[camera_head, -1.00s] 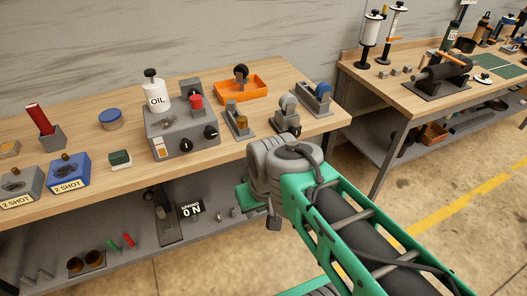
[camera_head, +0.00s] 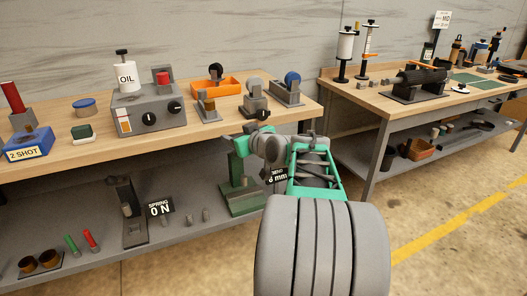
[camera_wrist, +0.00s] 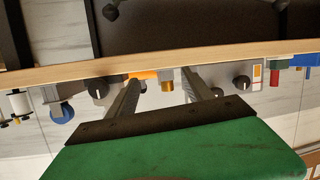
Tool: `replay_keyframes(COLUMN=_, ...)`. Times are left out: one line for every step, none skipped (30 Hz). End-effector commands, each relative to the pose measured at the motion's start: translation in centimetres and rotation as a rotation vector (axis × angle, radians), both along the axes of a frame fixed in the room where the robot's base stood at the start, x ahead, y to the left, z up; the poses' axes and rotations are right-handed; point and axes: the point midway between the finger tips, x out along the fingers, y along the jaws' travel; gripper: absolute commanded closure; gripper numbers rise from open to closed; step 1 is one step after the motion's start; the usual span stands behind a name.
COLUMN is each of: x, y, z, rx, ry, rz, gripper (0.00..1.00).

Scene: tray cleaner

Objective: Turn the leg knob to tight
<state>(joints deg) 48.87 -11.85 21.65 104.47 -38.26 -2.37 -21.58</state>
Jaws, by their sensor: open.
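No label marks the leg knob, so I cannot tell which knob it is. A black knob (camera_head: 262,115) sits on the front of a grey device with a rounded grey top, near the bench's right end. Two more black knobs, left (camera_head: 149,118) and right (camera_head: 174,106), are on the grey oil unit (camera_head: 126,117). In the wrist view the scene is upside down, and a dark knob (camera_wrist: 98,90) shows left of the fingers. My gripper (camera_wrist: 160,79) is open and empty, apart from the knobs. In the head view my arm hides its fingers.
The wooden bench (camera_head: 75,155) also bears an orange tray (camera_head: 228,87), a brass cylinder on a block (camera_head: 208,107) and a blue wheel (camera_head: 292,78). A green stand (camera_head: 238,185) is on the lower shelf (camera_head: 110,230). Floor is free between the two benches.

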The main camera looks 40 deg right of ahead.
Motion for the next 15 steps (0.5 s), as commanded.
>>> replay_keyframes(x=-0.8, y=-4.2, z=-2.3, rx=-0.028, ry=-0.081, rz=-0.046, gripper=0.41)
replay_keyframes(x=-1.3, y=-6.1, z=-1.9, rx=-0.047, ry=-0.127, rz=-0.065, gripper=0.41)
replay_keyframes(x=-2.0, y=-8.0, z=-1.4, rx=-0.068, ry=-0.178, rz=-0.087, gripper=0.41)
replay_keyframes(x=-2.5, y=-9.2, z=-1.1, rx=-0.083, ry=-0.208, rz=-0.099, gripper=0.41)
replay_keyframes(x=-2.9, y=-10.1, z=-0.8, rx=-0.092, ry=-0.231, rz=-0.109, gripper=0.41)
replay_keyframes(x=-3.2, y=-10.9, z=-0.3, rx=-0.103, ry=-0.254, rz=-0.118, gripper=0.41)
replay_keyframes(x=-3.3, y=-11.3, z=0.0, rx=-0.108, ry=-0.265, rz=-0.123, gripper=0.41)
replay_keyframes(x=-3.3, y=-11.6, z=0.2, rx=-0.112, ry=-0.272, rz=-0.124, gripper=0.41)
replay_keyframes(x=-2.9, y=-11.7, z=0.4, rx=-0.113, ry=-0.275, rz=-0.125, gripper=0.41)
replay_keyframes(x=-2.5, y=-11.8, z=0.5, rx=-0.113, ry=-0.276, rz=-0.124, gripper=0.41)
replay_keyframes(x=-2.0, y=-11.8, z=0.5, rx=-0.112, ry=-0.275, rz=-0.122, gripper=0.41)
replay_keyframes(x=-1.3, y=-12.0, z=0.5, rx=-0.112, ry=-0.274, rz=-0.122, gripper=0.41)
replay_keyframes(x=-0.7, y=-12.1, z=0.4, rx=-0.112, ry=-0.274, rz=-0.121, gripper=0.41)
replay_keyframes(x=-0.1, y=-12.3, z=0.4, rx=-0.111, ry=-0.273, rz=-0.122, gripper=0.41)
replay_keyframes(x=0.7, y=-12.6, z=0.4, rx=-0.111, ry=-0.273, rz=-0.122, gripper=0.41)
